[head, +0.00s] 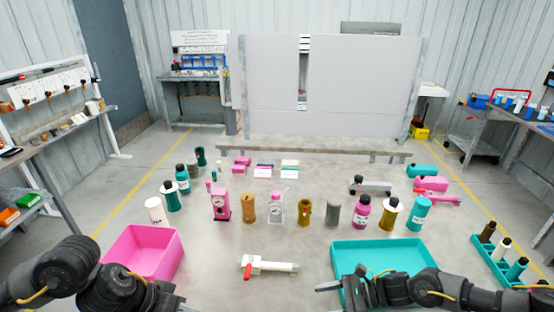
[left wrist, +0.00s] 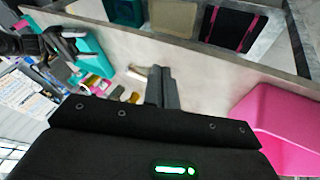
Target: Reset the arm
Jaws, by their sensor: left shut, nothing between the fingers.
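My left gripper (left wrist: 161,88) shows in the left wrist view with its two fingers together and nothing between them. In the head view my left arm comes in at the bottom left, in front of the pink bin (head: 170,256). The pink bin also shows at the right of the left wrist view (left wrist: 275,115), apart from the fingers. My right gripper (head: 328,287) is low in the head view, at the near left corner of the teal bin (head: 385,246). Its fingers are too small and dark to read.
A white pump part with a red handle (head: 265,267) lies on the table between the bins. Several bottles and cylinders stand in a row behind, including a pink pump (head: 221,206). A teal rack (head: 498,261) holds bottles at the right. The table centre is mostly clear.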

